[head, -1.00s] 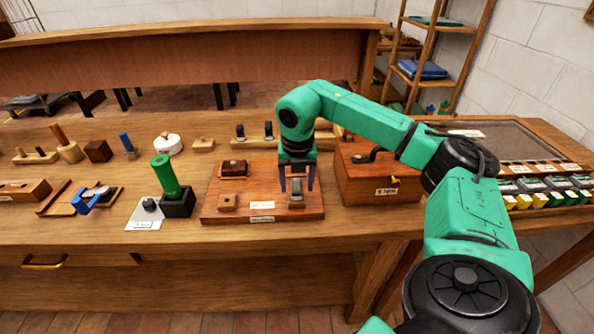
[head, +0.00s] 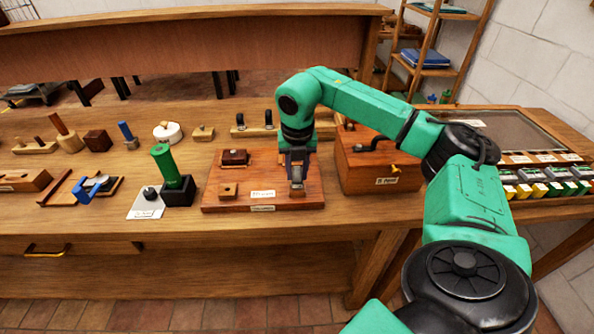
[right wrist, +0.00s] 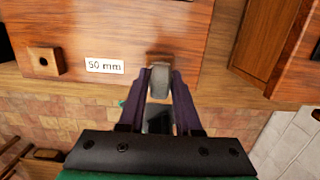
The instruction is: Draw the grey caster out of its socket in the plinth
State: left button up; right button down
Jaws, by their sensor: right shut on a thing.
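The reddish wooden plinth (head: 232,205) lies on the table with the grey caster near its right end. My right gripper (head: 297,186) reaches down from above and is shut on the grey caster (head: 297,192). In the right wrist view, the caster (right wrist: 159,82) sits between the two dark fingers (right wrist: 159,92). The socket is hidden under the caster and fingers, so I cannot tell how deep the caster sits. A "50 mm" label (right wrist: 104,66) is on the plinth beside it. My left gripper is not in view.
The plinth also carries a small holed wooden block (head: 228,190) and a dark red block (head: 235,157). A wooden box (head: 365,172) stands close to its right. A green cylinder in a black holder (head: 177,190) is to its left. The table front is clear.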

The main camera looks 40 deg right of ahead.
jog(key=shift+r+p, duration=1.55)
jog(key=shift+r, duration=0.3)
dwell(2.0)
